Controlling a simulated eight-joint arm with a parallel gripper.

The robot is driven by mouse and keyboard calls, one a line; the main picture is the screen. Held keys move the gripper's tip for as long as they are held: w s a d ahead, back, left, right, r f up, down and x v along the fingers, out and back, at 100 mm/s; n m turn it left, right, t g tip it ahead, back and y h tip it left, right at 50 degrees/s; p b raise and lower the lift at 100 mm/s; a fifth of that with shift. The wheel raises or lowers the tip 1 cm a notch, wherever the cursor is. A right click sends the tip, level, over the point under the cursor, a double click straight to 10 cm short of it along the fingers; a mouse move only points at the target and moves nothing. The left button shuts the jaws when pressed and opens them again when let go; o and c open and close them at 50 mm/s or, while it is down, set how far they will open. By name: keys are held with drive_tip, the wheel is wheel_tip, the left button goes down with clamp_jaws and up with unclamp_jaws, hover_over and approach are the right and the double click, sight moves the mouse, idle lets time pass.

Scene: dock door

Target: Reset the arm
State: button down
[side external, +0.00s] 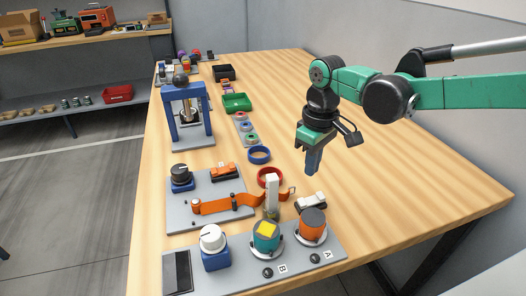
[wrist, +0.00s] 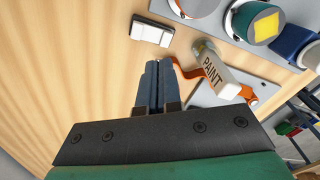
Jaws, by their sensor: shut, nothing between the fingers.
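My gripper (side external: 312,161) hangs from the green arm above the right-middle part of the wooden table (side external: 400,190), fingers pointing down. Its blue fingers are together with nothing between them. In the wrist view the closed fingertips (wrist: 157,66) show over bare wood and close to the orange strap in the picture. The gripper appears apart from every object.
Knobs sit on a grey panel (side external: 300,271) in front. A blue press (side external: 171,118) stands left. The table's right side is clear.

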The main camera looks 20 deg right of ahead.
drive_tip(key=s+d+r+m+t, duration=0.2)
drive_tip(key=s+d+m+t, duration=0.1)
drive_tip(key=s+d, duration=0.3)
drive_tip(key=s+d+r+m+t, duration=0.2)
drive_tip(key=s+d+t, duration=0.1)
drive_tip(key=s+d, duration=0.3)
drive_tip(key=shift+s+d+r+m+t, duration=0.3)
drive_tip(key=shift+d+r+m+t, duration=0.1)
drive_tip(key=shift+d, duration=0.1)
